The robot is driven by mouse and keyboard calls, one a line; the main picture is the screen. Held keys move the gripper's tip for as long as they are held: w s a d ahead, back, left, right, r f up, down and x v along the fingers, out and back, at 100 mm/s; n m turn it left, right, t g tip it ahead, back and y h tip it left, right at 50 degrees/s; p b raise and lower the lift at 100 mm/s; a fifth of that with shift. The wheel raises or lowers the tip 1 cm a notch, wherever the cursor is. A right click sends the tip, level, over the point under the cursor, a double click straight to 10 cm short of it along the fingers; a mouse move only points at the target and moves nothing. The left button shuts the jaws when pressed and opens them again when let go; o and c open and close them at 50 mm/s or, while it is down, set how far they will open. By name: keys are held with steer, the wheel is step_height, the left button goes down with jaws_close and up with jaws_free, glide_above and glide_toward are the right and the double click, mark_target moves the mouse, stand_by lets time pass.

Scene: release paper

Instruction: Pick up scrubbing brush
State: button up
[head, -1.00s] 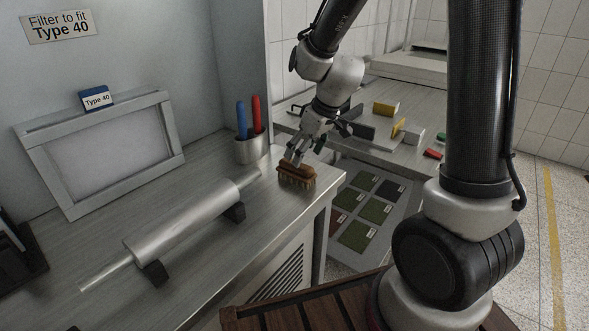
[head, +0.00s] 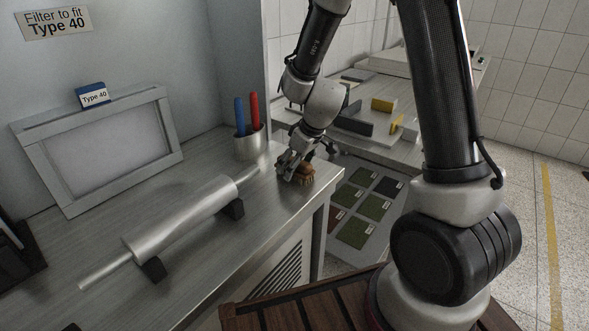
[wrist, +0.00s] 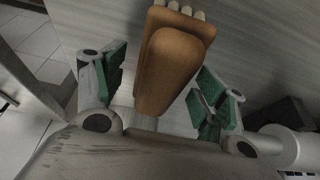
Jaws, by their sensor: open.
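The scrubbing brush (head: 304,174) has a brown wooden body and pale bristles. It stands bristles down near the right front corner of the metal worktop. My gripper (head: 291,172) is low at the brush and hides part of it in the head view. In the wrist view the brush's wooden back (wrist: 172,62) lies between the two green-padded fingers of my gripper (wrist: 158,90). The fingers are open, with a visible gap on each side of the brush.
A metal cup (head: 251,143) with a blue and a red handle stands behind the brush. A metal roller (head: 180,222) on dark supports lies to the left. The worktop edge is close on the right. A lower bench (head: 405,150) with several small blocks is beyond.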

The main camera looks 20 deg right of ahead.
steer(key=shift+f, duration=0.25)
stand_by(0.3)
steer(key=c, duration=1.2)
